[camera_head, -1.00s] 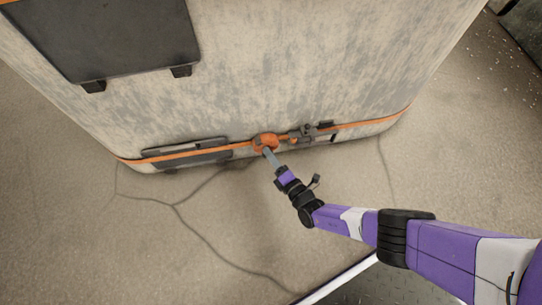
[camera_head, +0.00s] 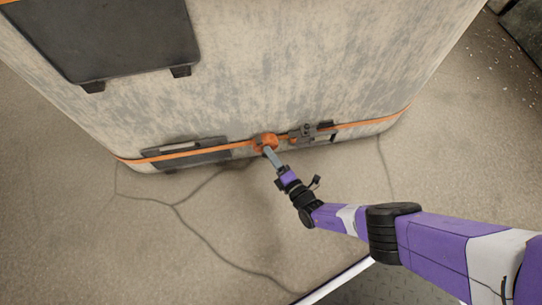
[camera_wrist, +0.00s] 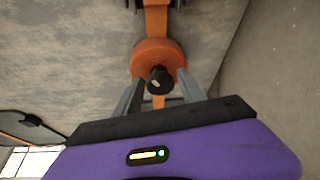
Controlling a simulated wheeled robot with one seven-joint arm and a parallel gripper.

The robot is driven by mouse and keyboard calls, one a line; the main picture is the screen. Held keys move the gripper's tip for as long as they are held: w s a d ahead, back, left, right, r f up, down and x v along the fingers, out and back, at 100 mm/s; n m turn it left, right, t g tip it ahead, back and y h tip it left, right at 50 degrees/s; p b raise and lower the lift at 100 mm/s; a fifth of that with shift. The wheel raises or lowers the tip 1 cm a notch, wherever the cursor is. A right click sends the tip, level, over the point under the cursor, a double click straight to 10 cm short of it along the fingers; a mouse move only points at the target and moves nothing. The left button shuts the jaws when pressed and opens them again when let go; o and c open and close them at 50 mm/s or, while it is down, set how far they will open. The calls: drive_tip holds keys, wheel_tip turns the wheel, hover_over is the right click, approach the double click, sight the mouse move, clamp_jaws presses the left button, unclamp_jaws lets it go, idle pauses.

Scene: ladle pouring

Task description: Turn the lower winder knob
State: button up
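The lower winder (camera_head: 265,139) is a round orange piece on the orange strap low on the pale worn wall. In the wrist view the orange disc (camera_wrist: 157,54) has a black knob (camera_wrist: 160,80) standing out of its middle. My gripper (camera_head: 270,154) reaches the winder from below. In the wrist view my gripper (camera_wrist: 158,88) has its two grey fingers apart, one on each side of the black knob, with gaps showing between the knob and the fingers. I cannot tell whether the fingertips touch the disc's edge.
The orange strap (camera_head: 360,123) runs along the wall's lower edge. A dark bracket (camera_head: 308,132) sits just right of the winder, and a dark flat panel (camera_head: 186,152) sits left. A large dark panel (camera_head: 115,38) is higher up. Thin cracks mark the open floor.

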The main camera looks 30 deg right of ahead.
drive_tip(key=shift+o, duration=0.5)
drive_tip(key=shift+a, duration=0.1)
drive_tip(key=s+p, duration=0.3)
drive_tip(key=s, duration=0.4)
drive_tip(key=shift+s+d+r, duration=0.3)
drive_tip(key=shift+s, duration=0.1)
